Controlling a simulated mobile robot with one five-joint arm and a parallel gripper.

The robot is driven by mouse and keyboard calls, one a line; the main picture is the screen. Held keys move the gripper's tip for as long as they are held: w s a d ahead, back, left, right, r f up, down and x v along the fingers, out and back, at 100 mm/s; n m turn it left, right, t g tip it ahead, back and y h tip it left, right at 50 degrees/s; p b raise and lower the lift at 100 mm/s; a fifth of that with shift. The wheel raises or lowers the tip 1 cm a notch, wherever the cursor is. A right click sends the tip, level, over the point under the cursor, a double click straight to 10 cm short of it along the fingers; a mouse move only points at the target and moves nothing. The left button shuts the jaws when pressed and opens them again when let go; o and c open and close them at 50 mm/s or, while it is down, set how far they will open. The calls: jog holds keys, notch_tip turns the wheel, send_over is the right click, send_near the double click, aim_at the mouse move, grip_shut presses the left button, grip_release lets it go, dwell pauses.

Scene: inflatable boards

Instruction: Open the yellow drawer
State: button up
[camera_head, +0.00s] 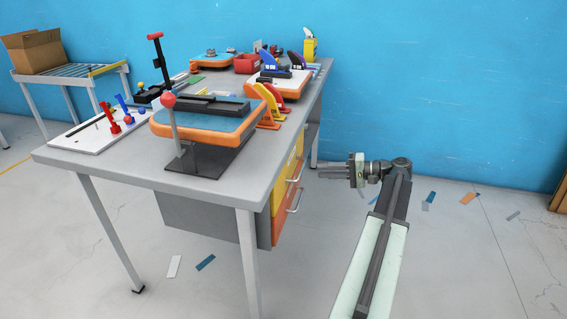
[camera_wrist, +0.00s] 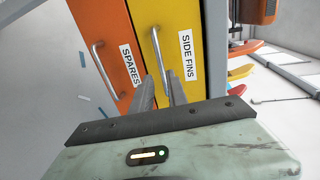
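The yellow drawer (camera_head: 279,191) is the upper drawer under the grey workbench and looks shut. In the wrist view, the yellow drawer (camera_wrist: 180,18) bears a "SIDE FINS" label and a metal bar handle (camera_wrist: 156,48). In the head view the yellow drawer's handle (camera_head: 297,171) faces my gripper (camera_head: 321,170), which is a short way to its right. In the wrist view, the fingers of my gripper (camera_wrist: 161,80) are apart, with the near end of the handle appearing between or just beyond their tips. I see no contact with the handle.
The orange "SPARES" drawer (camera_wrist: 103,28) with its own handle (camera_wrist: 103,67) lies below the yellow one. The grey workbench (camera_head: 220,190) carries boards, fins and tools. Floor right of the bench is open, with a few flat scraps (camera_head: 468,198) near the blue wall.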

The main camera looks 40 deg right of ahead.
aim_at(302, 169)
jog(key=b+x, duration=0.1)
jog(key=x, duration=0.7)
jog(key=shift+w+b, duration=0.3)
jog(key=shift+w, duration=0.1)
grip_shut()
jog(key=shift+s, duration=0.1)
jog(key=shift+s+a, duration=0.1)
jog(key=shift+a, duration=0.05)
dwell(0.7)
